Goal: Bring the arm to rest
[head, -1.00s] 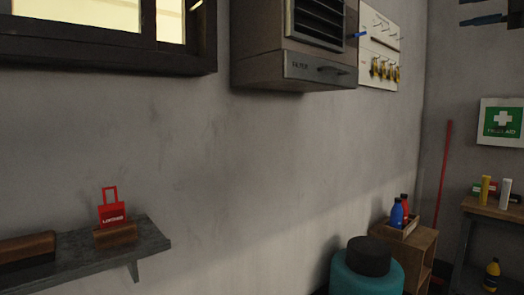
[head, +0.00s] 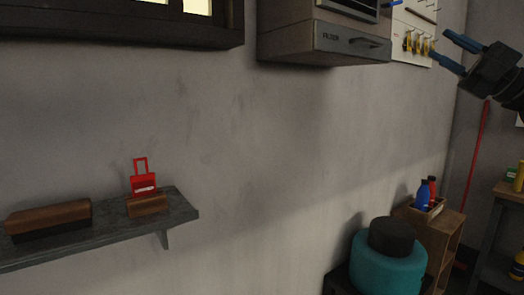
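My gripper (head: 455,52) shows at the upper right of the head view, in front of the wall and well apart from any object. Its two blue fingers are spread, with a clear gap between them and nothing held. The dark wrist runs off the right edge, so the rest of my arm is out of view.
A wall shelf (head: 182,210) holds a red lockout tag (head: 143,183) and a brown brush-like block (head: 48,220). A filter box (head: 345,42) hangs above. A teal canister (head: 388,266) and a wooden crate stand (head: 444,240) with bottles stand lower right. The middle wall is clear.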

